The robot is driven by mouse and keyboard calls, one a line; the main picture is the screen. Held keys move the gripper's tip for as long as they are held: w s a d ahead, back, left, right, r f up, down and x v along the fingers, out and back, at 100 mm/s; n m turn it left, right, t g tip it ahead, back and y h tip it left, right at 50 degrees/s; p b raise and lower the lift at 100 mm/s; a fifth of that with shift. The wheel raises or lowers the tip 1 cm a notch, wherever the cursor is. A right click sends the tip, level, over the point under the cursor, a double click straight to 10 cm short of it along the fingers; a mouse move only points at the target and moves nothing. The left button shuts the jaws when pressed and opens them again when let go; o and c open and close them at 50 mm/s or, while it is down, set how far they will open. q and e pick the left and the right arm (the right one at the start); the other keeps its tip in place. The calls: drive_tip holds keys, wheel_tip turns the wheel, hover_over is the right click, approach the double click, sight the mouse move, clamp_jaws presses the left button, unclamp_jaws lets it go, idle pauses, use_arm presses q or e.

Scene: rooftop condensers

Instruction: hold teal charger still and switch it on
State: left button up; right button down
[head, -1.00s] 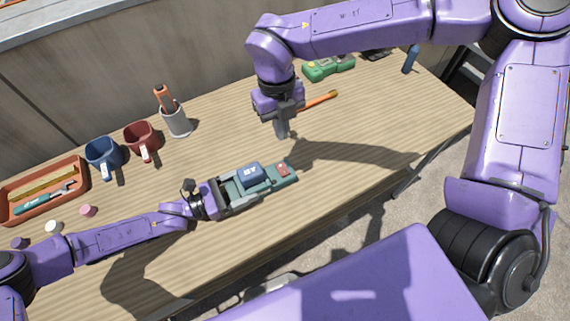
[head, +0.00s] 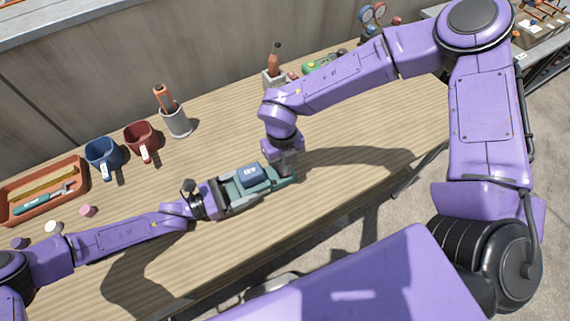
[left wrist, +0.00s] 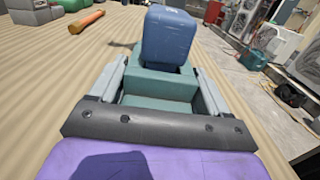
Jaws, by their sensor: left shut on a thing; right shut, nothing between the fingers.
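The teal charger (head: 283,192) lies on the wooden bench with a blue battery (head: 250,174) seated on top. My left gripper (head: 232,193) is shut on the charger's near-left end, with a finger along each side. In the left wrist view the charger (left wrist: 158,88) sits between the two fingers, and the battery (left wrist: 168,38) stands beyond. My right gripper (head: 286,163) is shut and empty, pointing down at the charger's right end. It covers the red switch there, and I cannot tell whether it touches it.
A red mug (head: 141,136), a blue mug (head: 102,155) and a grey cup (head: 178,123) stand behind, left of the charger. An orange tray (head: 77,184) with tools lies far left. An orange handle (left wrist: 87,25) shows in the left wrist view. The bench's front right is clear.

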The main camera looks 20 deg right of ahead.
drive_tip(key=shift+f, duration=0.1)
drive_tip(key=shift+s+f, duration=0.1)
drive_tip(key=shift+f, duration=0.15)
idle(0.4)
drive_tip(key=shift+w+r, duration=0.25)
drive_tip(key=shift+w, duration=0.55)
drive_tip(key=shift+r, duration=0.1)
wheel_tip(320, 180, up, 14)
drive_tip(key=w, duration=0.1)
drive_tip(key=shift+w, duration=0.35)
